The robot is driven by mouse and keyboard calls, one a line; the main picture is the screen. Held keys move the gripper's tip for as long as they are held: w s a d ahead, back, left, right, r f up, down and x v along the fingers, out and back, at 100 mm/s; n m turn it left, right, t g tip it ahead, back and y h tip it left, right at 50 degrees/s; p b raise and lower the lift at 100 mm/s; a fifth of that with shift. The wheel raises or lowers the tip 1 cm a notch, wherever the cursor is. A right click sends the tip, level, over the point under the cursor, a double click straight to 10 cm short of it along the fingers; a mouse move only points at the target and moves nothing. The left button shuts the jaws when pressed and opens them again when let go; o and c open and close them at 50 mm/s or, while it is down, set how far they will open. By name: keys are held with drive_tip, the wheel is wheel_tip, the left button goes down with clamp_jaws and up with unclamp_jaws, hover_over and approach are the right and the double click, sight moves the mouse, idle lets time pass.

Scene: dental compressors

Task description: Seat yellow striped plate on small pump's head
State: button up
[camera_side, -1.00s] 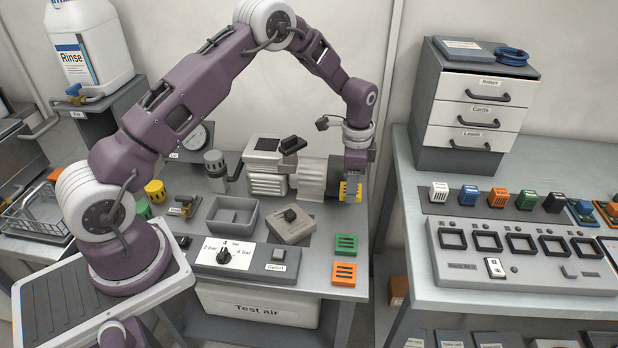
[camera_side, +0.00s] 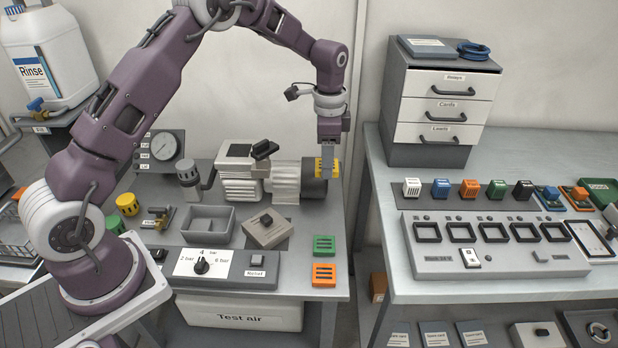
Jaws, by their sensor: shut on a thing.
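My gripper (camera_side: 328,150) points down and is shut on the yellow striped plate (camera_side: 327,168). The plate is held above the back right part of the bench, by the dark right end of the pump (camera_side: 286,178). I cannot tell whether the plate touches that end. The pump has a light ribbed block (camera_side: 240,188) at its left and a black handle on top. It is the only clear pump here, and I cannot tell which part is its head. A green striped plate (camera_side: 324,245) and an orange striped plate (camera_side: 324,275) lie at the bench's right front.
A gauge (camera_side: 162,146) stands behind. A second bench with drawers (camera_side: 440,110) is at right, beyond a gap.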

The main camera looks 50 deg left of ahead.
wheel_tip(320, 180, up, 9)
drive_tip(key=n, duration=0.5)
hover_over(239, 150)
wheel_tip(239, 150, down, 4)
drive_tip(key=f, duration=0.1)
drive_tip(key=shift+f, duration=2.9)
drive_tip(key=shift+f, duration=0.6)
drive_tip(key=o, duration=1.2)
